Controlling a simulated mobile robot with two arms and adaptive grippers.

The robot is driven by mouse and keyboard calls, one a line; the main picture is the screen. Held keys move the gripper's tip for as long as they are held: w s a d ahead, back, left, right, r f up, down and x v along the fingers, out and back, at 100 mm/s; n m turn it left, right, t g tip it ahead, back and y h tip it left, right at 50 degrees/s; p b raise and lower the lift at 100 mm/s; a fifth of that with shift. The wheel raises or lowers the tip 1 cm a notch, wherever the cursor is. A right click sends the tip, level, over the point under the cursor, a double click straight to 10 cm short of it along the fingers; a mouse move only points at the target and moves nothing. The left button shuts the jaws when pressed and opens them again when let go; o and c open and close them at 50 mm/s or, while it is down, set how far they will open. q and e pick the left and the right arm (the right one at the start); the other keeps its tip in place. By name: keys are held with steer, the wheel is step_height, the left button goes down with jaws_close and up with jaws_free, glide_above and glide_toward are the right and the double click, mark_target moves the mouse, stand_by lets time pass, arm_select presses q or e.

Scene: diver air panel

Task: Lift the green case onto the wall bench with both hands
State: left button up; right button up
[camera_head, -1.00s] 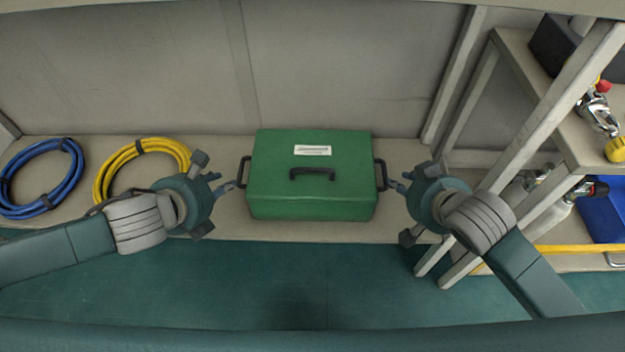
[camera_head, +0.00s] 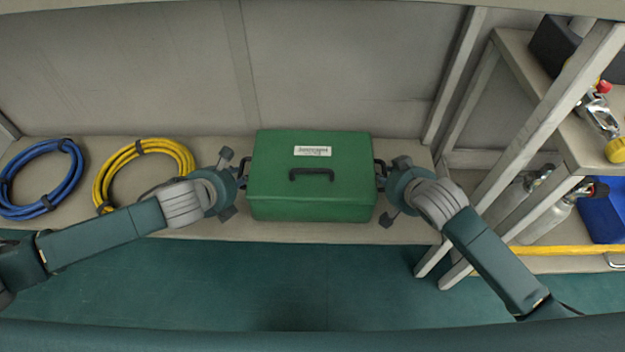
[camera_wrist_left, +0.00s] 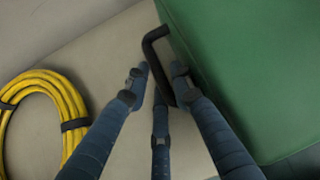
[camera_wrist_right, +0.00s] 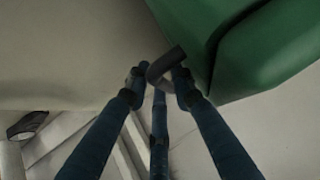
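The green case (camera_head: 312,197) sits upright on the pale wall bench (camera_head: 310,231), with a white label and a black top handle. Its dark side handles are partly hidden by my grippers in the head view. My left gripper (camera_head: 241,176) is at the left side handle. In the left wrist view, that handle (camera_wrist_left: 149,42) lies between its open fingers. My right gripper (camera_head: 383,178) is at the right side handle. In the right wrist view, its open fingers are around that handle (camera_wrist_right: 168,62). Neither gripper visibly clamps.
A coiled yellow hose (camera_head: 104,170) and a coiled blue hose (camera_head: 78,178) lie on the bench left of the case. A metal rack (camera_head: 541,115) with grey cylinders (camera_head: 553,222) and a blue bin (camera_head: 606,209) stands at right. The green floor in front is clear.

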arm_select(q)
jaws_close()
arm_select(e)
jaws_close()
